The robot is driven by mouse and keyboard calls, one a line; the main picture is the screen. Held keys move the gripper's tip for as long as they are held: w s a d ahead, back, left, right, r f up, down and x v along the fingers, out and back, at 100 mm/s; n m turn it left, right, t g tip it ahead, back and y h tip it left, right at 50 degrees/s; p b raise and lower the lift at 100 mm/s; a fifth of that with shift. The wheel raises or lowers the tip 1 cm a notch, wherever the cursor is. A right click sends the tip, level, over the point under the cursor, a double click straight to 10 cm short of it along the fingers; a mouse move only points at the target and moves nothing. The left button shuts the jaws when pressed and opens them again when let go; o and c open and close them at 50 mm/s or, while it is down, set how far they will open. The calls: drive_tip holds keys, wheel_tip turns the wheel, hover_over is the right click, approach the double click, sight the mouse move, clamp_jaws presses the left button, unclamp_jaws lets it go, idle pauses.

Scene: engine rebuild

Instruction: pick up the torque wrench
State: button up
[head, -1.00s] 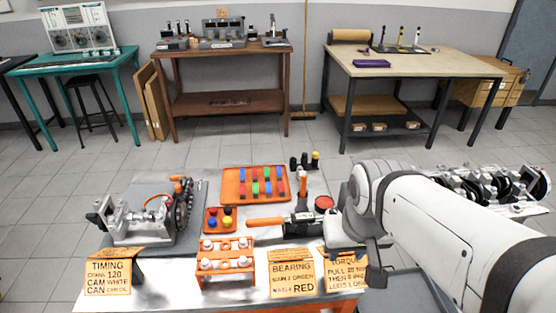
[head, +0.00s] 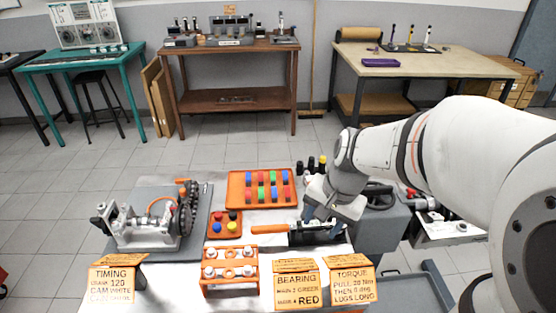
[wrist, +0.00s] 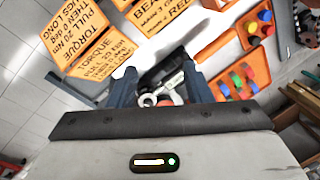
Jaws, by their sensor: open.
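The torque wrench lies on the white workbench (head: 185,290), its orange handle (head: 268,229) pointing left in the head view. Its other end runs toward a black holder (head: 300,239) and is partly hidden by my gripper (head: 318,218). In the wrist view my gripper (wrist: 158,82) is open, with its two fingers apart. Between and beyond the fingers are a black part and a metal part with a ring (wrist: 150,100). The orange handle (wrist: 212,46) lies beyond the right finger. I cannot tell whether a finger touches the wrench.
An orange tray of coloured pieces (head: 247,201), a small orange tray (head: 213,233) and an orange rack (head: 205,283) stand close by. Signs (head: 297,290) line the front edge. Black bottles (head: 311,167) stand behind. An engine assembly (head: 145,234) is at left.

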drive_tip(key=w+a+f+m+g+y+p, duration=0.1)
drive_tip(key=w+a+f+m+y, duration=0.15)
drive_tip(key=w+f+m, duration=0.35)
drive_tip(key=m+p, duration=0.1)
drive_tip(key=m, duration=0.4)
hover_over(287, 225)
drive_tip(key=d, duration=0.2)
drive_tip(key=shift+g, duration=0.3)
drive_tip(key=f, duration=0.4)
drive_tip(key=shift+s+a+f, duration=0.1)
drive_tip(key=shift+s+a, duration=0.05)
drive_tip(key=shift+a, duration=0.1)
drive_tip(key=shift+a+f, duration=0.1)
drive_tip(key=shift+f, duration=0.2)
drive_tip(key=x, duration=0.7)
drive_tip(key=shift+w+f, duration=0.2)
drive_tip(key=shift+f, duration=0.2)
drive_tip(key=shift+c, duration=0.3)
clamp_jaws()
drive_tip(key=shift+r, duration=0.1)
